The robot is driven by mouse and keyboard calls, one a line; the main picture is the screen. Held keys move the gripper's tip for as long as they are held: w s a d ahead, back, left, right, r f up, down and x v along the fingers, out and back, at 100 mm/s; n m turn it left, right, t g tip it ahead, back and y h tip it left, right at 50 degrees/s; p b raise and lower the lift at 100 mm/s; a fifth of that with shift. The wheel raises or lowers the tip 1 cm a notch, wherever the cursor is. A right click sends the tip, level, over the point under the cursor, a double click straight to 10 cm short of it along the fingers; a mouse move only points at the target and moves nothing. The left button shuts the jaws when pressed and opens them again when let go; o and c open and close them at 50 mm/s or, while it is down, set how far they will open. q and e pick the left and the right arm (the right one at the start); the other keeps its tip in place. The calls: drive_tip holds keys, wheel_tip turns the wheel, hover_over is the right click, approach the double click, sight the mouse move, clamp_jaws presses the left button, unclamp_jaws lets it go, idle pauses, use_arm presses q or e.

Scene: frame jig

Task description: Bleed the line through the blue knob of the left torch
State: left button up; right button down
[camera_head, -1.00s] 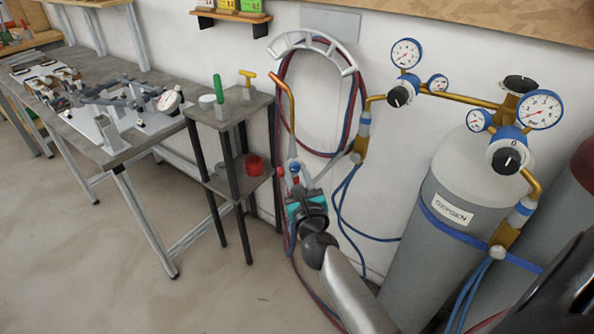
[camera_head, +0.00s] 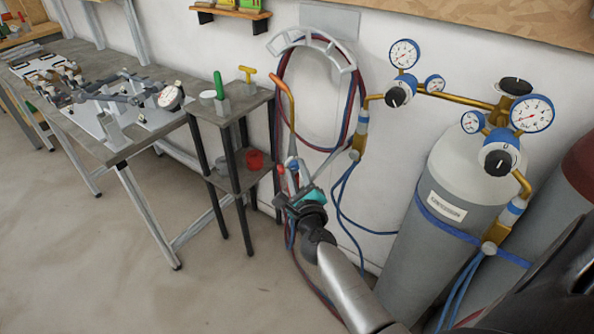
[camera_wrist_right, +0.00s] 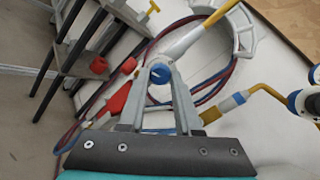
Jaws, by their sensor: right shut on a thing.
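In the head view my right gripper (camera_head: 293,178) is at the torch's lower end, shut on the blue knob, which the fingers partly hide. My left gripper is not in view.
The hose rack (camera_head: 310,40) holds coiled red and blue hoses. A grey oxygen cylinder (camera_head: 440,220) with gauges stands right of my arm. A small two-shelf stand (camera_head: 230,112) with a red cup (camera_head: 255,160) is close on the left. A workbench (camera_head: 120,140) stands farther left.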

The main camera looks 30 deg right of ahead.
drive_tip(key=c, duration=0.6)
unclamp_jaws()
drive_tip(key=v, duration=1.5)
drive_tip(key=shift+s+a, duration=0.1)
